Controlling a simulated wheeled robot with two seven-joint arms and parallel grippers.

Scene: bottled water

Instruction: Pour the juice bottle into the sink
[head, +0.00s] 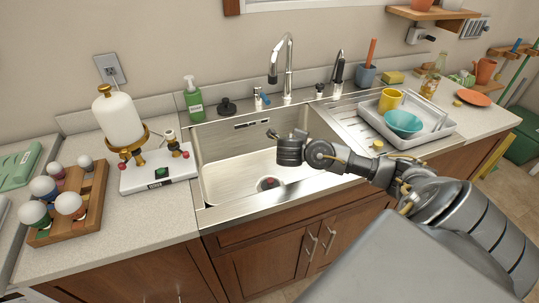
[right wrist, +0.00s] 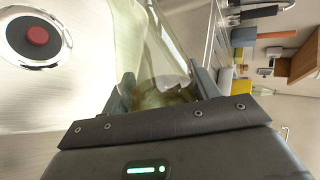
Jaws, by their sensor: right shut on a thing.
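My right gripper (head: 273,134) reaches in from the right and hangs over the sink basin (head: 225,183). In the right wrist view my right gripper (right wrist: 163,92) is shut on a clear glass bottle (right wrist: 147,48) with a greenish-yellow tint, which I take as the juice bottle. The bottle extends away from the fingers over the basin. Its far end is cut off, and I cannot tell whether liquid flows. In the head view the held bottle is hidden. The drain with a red centre (right wrist: 38,36) lies below, also showing in the head view (head: 268,184). My left gripper is not in view.
The faucet (head: 287,65) stands behind the basin, with a green soap bottle (head: 193,98) at left. A white tray (head: 440,128) with a teal bowl (head: 403,124) and yellow cup (head: 390,99) is at right. Another glass bottle (head: 431,82) stands behind it.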

